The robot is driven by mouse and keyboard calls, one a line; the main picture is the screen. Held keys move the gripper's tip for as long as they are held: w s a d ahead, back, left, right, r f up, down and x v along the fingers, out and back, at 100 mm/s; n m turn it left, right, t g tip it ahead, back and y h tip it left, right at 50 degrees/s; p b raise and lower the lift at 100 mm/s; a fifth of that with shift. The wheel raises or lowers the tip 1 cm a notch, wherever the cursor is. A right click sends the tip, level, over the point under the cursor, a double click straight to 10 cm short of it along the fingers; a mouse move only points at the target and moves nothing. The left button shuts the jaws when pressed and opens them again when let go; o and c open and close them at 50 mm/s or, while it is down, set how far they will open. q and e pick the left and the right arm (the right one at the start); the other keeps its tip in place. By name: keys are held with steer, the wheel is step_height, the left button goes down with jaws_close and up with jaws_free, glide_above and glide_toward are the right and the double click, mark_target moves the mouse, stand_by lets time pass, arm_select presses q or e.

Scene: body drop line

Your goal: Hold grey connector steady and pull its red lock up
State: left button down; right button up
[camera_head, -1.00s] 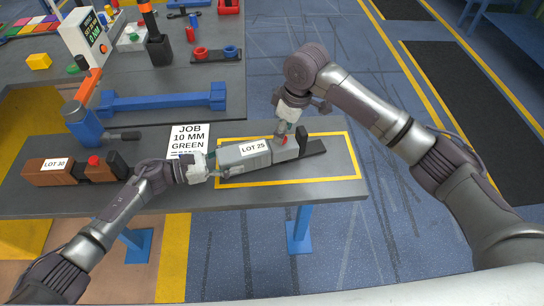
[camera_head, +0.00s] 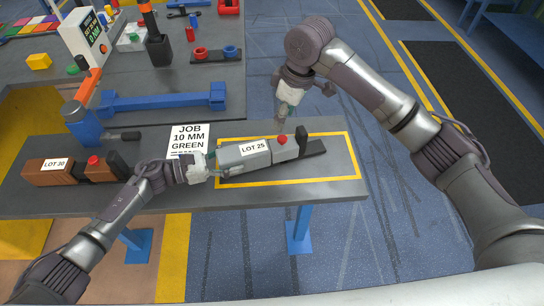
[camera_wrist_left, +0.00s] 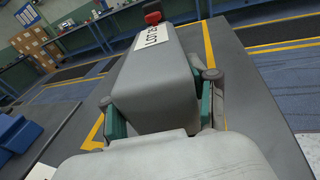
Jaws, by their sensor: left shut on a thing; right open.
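The grey connector (camera_head: 243,158), labelled LOT 25, lies inside the yellow outline on the bench. My left gripper (camera_head: 217,163) is shut on the connector's left end. In the left wrist view its fingers sit on both sides of the grey connector (camera_wrist_left: 163,85), with the red lock (camera_wrist_left: 153,17) at the far end. My right gripper (camera_head: 283,117) is open and empty, above and behind the lock, apart from it.
A brown connector (camera_head: 52,170) labelled LOT 30 lies at the bench's left. A job card (camera_head: 189,139) reads 10 MM GREEN. A blue bar-shaped part (camera_head: 160,100) lies behind. The bench's right end is clear.

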arm_select(q)
steer(key=shift+s+a+f, duration=0.1)
steer(key=shift+s+f, duration=0.1)
steer(key=shift+f, duration=0.35)
steer(key=c, duration=0.5)
jaws_free()
arm_select(e)
steer(key=shift+f, duration=0.1)
arm_select(q)
steer(key=shift+o, duration=1.3)
steer(key=shift+w+r, duration=0.1)
steer(key=shift+w, duration=0.05)
arm_select(e)
steer(key=shift+w, duration=0.1)
arm_select(q)
steer(key=shift+w+r, duration=0.1)
steer(key=shift+r, duration=0.05)
steer(key=shift+r, duration=0.1)
steer(key=v, duration=1.2)
